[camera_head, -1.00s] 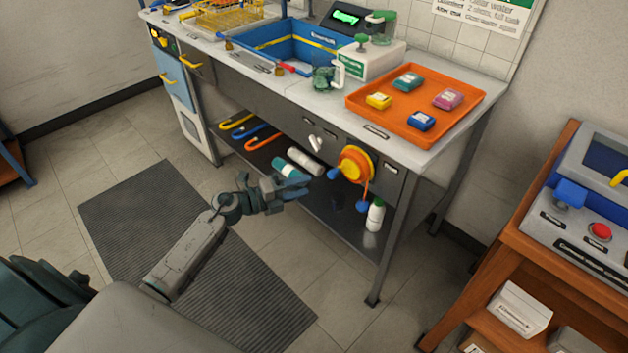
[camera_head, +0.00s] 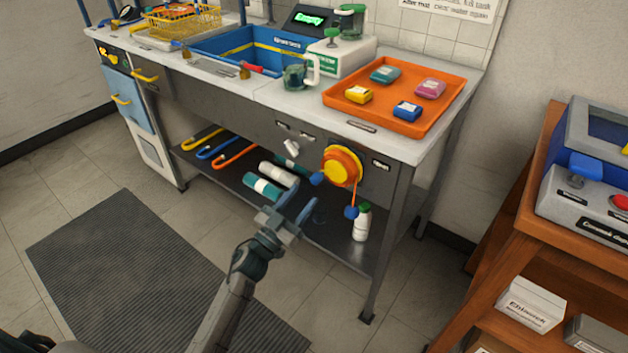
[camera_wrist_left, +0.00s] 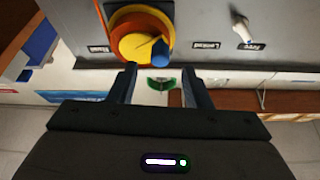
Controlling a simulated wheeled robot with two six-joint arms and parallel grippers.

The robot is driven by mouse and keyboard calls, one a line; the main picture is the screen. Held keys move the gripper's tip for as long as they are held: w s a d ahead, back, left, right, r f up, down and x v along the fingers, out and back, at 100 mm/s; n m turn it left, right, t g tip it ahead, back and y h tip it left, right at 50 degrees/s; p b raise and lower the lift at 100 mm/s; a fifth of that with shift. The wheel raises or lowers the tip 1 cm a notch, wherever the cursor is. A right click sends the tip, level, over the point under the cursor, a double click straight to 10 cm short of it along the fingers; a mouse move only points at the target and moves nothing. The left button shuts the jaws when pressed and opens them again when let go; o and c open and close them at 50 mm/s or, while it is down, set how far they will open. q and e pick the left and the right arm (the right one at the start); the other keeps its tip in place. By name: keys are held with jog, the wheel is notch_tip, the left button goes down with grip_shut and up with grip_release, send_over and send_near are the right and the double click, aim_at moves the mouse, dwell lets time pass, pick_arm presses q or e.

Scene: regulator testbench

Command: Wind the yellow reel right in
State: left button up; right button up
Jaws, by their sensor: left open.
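The yellow reel (camera_head: 342,165) with its orange rim is mounted on the front panel of the bench. A blue crank knob (camera_head: 317,179) sticks out at its left, and an orange cord hangs from it to a blue ball (camera_head: 351,212). My left gripper (camera_head: 296,204) is open and empty, in front of the bench, lower left of the reel. In the left wrist view the reel (camera_wrist_left: 135,42) and the blue knob (camera_wrist_left: 161,54) appear just beyond the open fingertips (camera_wrist_left: 159,76). No contact shows. My right gripper is out of view.
A white switch lever (camera_head: 291,147) is on the panel left of the reel. An orange tray (camera_head: 447,108) is on the bench top. A wooden stand (camera_head: 538,205) stands at right.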

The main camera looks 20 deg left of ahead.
aim_at(313, 184)
pick_arm(q)
jog(key=x, duration=0.6)
jog(key=shift+w, duration=0.2)
jog(key=shift+c, duration=0.2)
jog(key=shift+r, duration=0.1)
grip_shut()
